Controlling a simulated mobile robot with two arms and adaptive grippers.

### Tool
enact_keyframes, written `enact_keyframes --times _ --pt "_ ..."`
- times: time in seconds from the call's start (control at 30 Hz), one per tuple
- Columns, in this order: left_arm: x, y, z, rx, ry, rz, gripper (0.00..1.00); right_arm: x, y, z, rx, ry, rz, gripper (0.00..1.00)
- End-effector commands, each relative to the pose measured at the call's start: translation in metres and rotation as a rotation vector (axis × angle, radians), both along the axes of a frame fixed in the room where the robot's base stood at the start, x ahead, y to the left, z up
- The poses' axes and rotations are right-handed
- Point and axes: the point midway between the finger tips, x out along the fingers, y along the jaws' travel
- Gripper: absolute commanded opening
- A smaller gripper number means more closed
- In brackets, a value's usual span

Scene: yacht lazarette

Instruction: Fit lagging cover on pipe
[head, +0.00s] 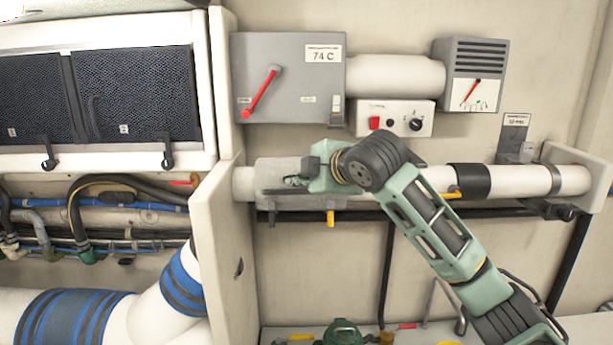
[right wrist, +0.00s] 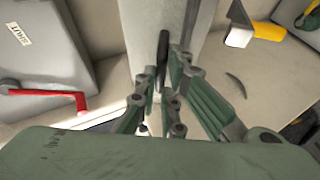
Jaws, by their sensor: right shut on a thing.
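A white pipe (head: 533,181) runs level along the wall. A grey lagging cover (head: 272,172) sits at its left part, close to the upright panel. My right gripper (head: 297,181) is at the front of the cover and shut on it. In the right wrist view, the fingers (right wrist: 165,95) close at a dark strip on the pale grey cover (right wrist: 145,28). The fingers and arm hide part of the cover and pipe, so I cannot tell whether its seam is closed. A yellow tab (head: 330,218) hangs below the cover. My left gripper is out of view.
A grey box (head: 290,100) with a red lever and a white switch panel (head: 394,117) are above the pipe. A black band (head: 469,181) wraps the pipe further right. A dark rail runs below. An upright panel (head: 219,225) bounds the left side.

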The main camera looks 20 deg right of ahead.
Motion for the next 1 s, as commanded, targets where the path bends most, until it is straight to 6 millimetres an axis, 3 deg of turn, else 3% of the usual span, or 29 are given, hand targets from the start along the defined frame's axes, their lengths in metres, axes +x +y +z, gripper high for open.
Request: enact_keyframes --times 0.13,0.17,0.4,0.77,1.0 --pt "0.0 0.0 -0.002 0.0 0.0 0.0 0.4 0.0 0.0 -0.004 -0.001 0.001 0.0 0.0" --pt "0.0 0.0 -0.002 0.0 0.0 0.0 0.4 0.0 0.0 -0.004 -0.002 0.001 -0.001 0.09" --pt "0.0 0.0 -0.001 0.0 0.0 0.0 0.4 0.0 0.0 -0.004 -0.002 0.002 -0.001 0.3" --pt "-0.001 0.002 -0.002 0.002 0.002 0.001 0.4 -0.003 -0.001 -0.005 -0.002 0.006 -0.001 0.3" --pt "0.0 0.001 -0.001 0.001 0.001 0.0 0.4 -0.037 -0.008 0.014 -0.003 0.0 -0.001 0.3"
